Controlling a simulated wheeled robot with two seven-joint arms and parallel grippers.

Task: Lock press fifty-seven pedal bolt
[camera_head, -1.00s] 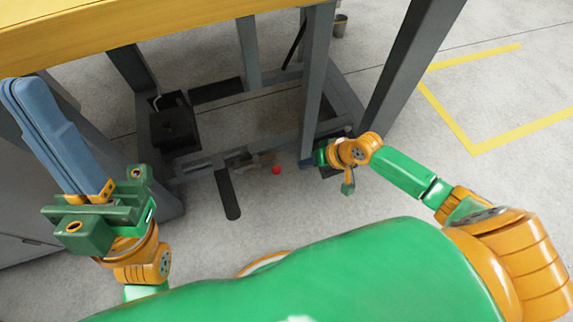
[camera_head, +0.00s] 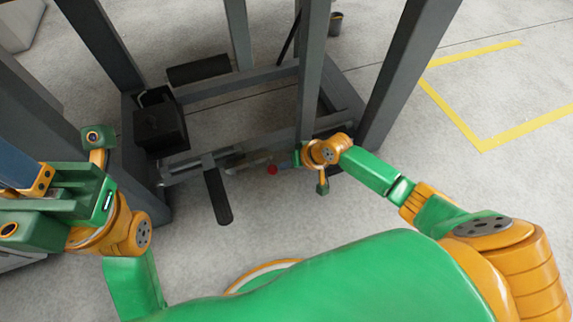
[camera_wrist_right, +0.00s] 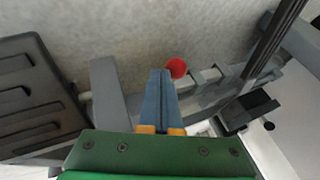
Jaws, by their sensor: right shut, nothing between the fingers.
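A red ball-shaped knob (camera_head: 272,169), apparently on the pedal bolt, sits low at the front crossbar of the press frame. In the right wrist view the knob (camera_wrist_right: 176,68) is just right of my fingertips; I cannot tell if they touch it. The black foot pedal (camera_head: 217,195) sticks out to the left of the knob. My right gripper (camera_head: 286,163) is low beside the frame's post, pointing left; its blue fingers (camera_wrist_right: 160,75) are closed together and empty. My left gripper (camera_head: 12,165) is at the left edge, its fingertips cut off.
Grey posts (camera_head: 312,75) and a right leg (camera_head: 405,75) stand close around my right arm. A black box (camera_head: 160,127) sits on the frame at left. A dark ridged pad (camera_wrist_right: 35,95) fills the wrist view's left. Open floor with yellow lines (camera_head: 480,140) lies right.

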